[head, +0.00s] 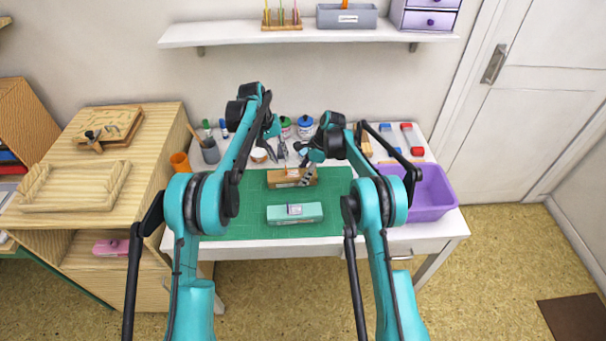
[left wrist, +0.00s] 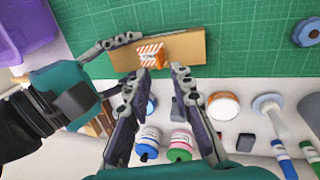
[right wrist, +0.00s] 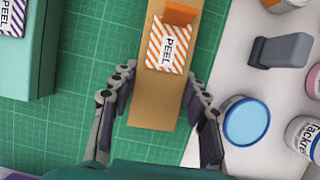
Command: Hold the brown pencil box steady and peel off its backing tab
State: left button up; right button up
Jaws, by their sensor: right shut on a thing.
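The brown pencil box (head: 280,178) lies on the green cutting mat (head: 245,205). In the right wrist view, the box (right wrist: 155,108) bears a white label with orange stripes and the word PEEL (right wrist: 172,48), and an orange tab (right wrist: 180,14) shows at the label's edge. My right gripper (right wrist: 158,75) is shut across the box near one end, a finger on each long side. My left gripper (left wrist: 162,70) is open and empty, its fingertips near the box's edge beside the striped label (left wrist: 152,54). In the head view, my left arm partly hides its own gripper.
A teal box (head: 295,215) with its own PEEL label lies on the mat in front of the brown one. A purple bin (head: 432,192) stands at the right. Jars (head: 305,122), a grey cup (head: 210,152) and an orange cup (head: 180,162) stand behind and left.

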aim_at(292, 178)
pick_arm(q)
jog(key=shift+x, duration=3.7)
grip_shut()
jog(key=shift+d, duration=0.1)
